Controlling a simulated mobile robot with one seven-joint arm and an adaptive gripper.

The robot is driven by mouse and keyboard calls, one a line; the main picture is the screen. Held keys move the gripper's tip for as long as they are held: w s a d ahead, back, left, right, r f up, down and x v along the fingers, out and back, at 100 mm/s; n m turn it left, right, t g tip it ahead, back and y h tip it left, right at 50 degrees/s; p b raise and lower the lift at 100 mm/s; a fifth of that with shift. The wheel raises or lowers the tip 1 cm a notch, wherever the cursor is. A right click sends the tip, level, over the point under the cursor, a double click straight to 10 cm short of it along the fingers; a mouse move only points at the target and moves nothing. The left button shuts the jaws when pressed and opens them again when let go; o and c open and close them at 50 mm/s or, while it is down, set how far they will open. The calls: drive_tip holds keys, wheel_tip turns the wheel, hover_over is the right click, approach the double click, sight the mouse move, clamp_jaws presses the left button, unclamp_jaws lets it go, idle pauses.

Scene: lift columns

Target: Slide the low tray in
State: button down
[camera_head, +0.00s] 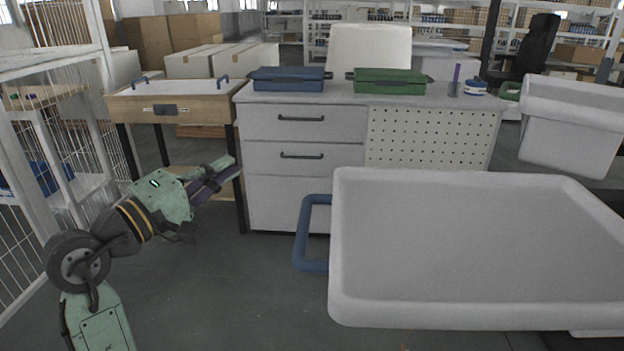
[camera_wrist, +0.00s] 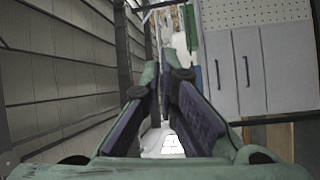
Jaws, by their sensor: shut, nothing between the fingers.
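A large shallow white tray (camera_head: 480,245) fills the right foreground in the head view. A blue loop handle (camera_head: 301,232) sticks out from its left side. I cannot tell for certain that this is the low tray; its supports are mostly hidden beneath it. My gripper (camera_head: 226,172) is shut and empty, left of the handle and clear of it, pointing toward the cabinet. In the wrist view my gripper's fingers (camera_wrist: 168,68) come together, with nothing between them; neither the white tray nor its handle can be made out there.
A grey cabinet (camera_head: 304,188) with drawers stands behind, carrying a blue case (camera_head: 288,80) and a green case (camera_head: 388,82). A wooden tray table (camera_head: 190,108) stands beside it. A white bin (camera_head: 570,130) is at right, a wire rack (camera_head: 108,135) at left. Floor (camera_head: 235,285) before the handle is clear.

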drive_tip(key=w+d+f+g+h+p, duration=0.1)
drive_tip(key=w+d, duration=0.1)
drive_tip(key=d, duration=0.5)
drive_tip(key=w+d+f+g+h+p, duration=0.1)
drive_tip(key=w+d+f+g+p, duration=0.1)
drive_tip(key=d, duration=0.5)
drive_tip(key=shift+w+d+f+h, duration=0.15)
drive_tip(key=shift+w+d+h, duration=0.15)
drive_tip(key=shift+w, duration=0.2)
drive_tip(key=shift+d, duration=0.1)
